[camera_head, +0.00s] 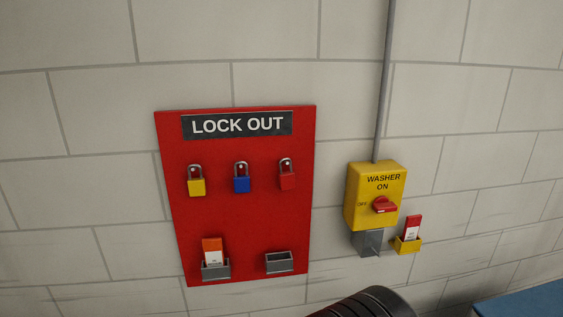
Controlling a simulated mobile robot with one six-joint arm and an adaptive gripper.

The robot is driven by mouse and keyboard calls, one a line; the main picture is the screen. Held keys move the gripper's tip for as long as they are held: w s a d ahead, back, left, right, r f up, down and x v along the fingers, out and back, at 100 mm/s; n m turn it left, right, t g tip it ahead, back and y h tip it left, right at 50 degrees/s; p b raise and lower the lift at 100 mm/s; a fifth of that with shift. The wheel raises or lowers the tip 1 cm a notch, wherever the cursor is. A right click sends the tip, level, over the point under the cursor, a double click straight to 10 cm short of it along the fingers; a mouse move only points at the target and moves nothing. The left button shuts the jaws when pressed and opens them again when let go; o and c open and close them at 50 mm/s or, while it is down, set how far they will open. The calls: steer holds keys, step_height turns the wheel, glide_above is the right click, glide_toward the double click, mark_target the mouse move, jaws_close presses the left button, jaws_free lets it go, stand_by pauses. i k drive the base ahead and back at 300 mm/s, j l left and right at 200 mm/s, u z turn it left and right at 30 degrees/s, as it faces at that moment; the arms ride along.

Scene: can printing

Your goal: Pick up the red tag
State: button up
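A red-and-white tag (412,228) stands upright in a small yellow holder (408,246) on the wall, just right of the yellow washer switch box (374,194). A second tag, orange-red and white (212,250), stands in the left grey holder (215,270) at the bottom of the red lock out board (238,225). The fingers of my gripper are not in view. A dark, ribbed, rounded part that looks like my arm shows at the bottom edge, below and left of the yellow holder.
Yellow (196,187), blue (242,185) and red (287,181) padlocks hang on the board. The right grey holder (279,263) looks empty. A conduit (385,80) runs up from the switch box. A blue surface (525,302) is at the lower right.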

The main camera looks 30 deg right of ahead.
mark_target(413, 223)
steer(key=z, duration=1.65)
